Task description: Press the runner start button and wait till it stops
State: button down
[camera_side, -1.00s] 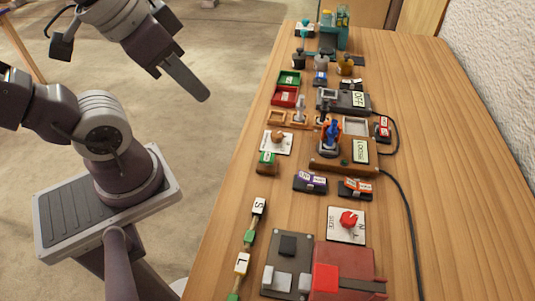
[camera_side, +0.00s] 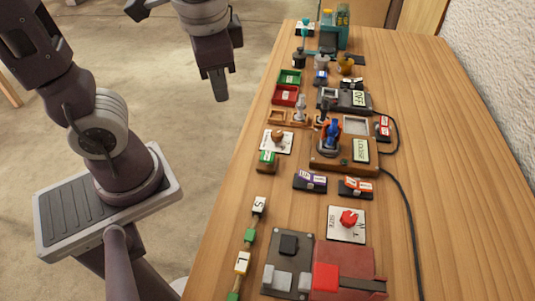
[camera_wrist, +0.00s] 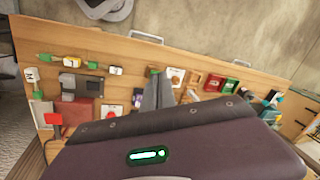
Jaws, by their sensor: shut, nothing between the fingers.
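My gripper (camera_side: 220,88) points down, shut and empty, over the floor to the left of the table in the side view. Its fingers (camera_wrist: 163,96) also show in the wrist view, in front of the table. No button can be read as the runner start button. A wooden unit (camera_side: 322,165) at mid-table carries a blue part, a labelled display and a small green spot on its front. A green-topped block (camera_side: 267,158) lies to its left. A red knob on a white plate (camera_side: 347,222) stands nearer the camera. My gripper is apart from all of these.
The wooden table (camera_side: 450,140) is clear along its right side. A grey and red machine (camera_side: 325,270) sits at the near end, and a teal machine (camera_side: 335,35) at the far end. Small trays (camera_side: 286,95), labelled blocks and a black cable lie between.

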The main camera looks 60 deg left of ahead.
aim_at(270, 158)
jog(key=w+d+f+m+g+y, duration=0.1)
jog(key=w+f+m+y, duration=0.5)
jog(key=w+f, duration=0.3)
jog(key=shift+w+d+f+y, duration=0.2)
jog(key=shift+d+f+y, duration=0.1)
jog(key=shift+y, duration=0.1)
jog(key=shift+f, duration=0.1)
jog(key=shift+f, duration=4.3)
jog(key=shift+f, duration=0.1)
jog(key=shift+f, duration=0.3)
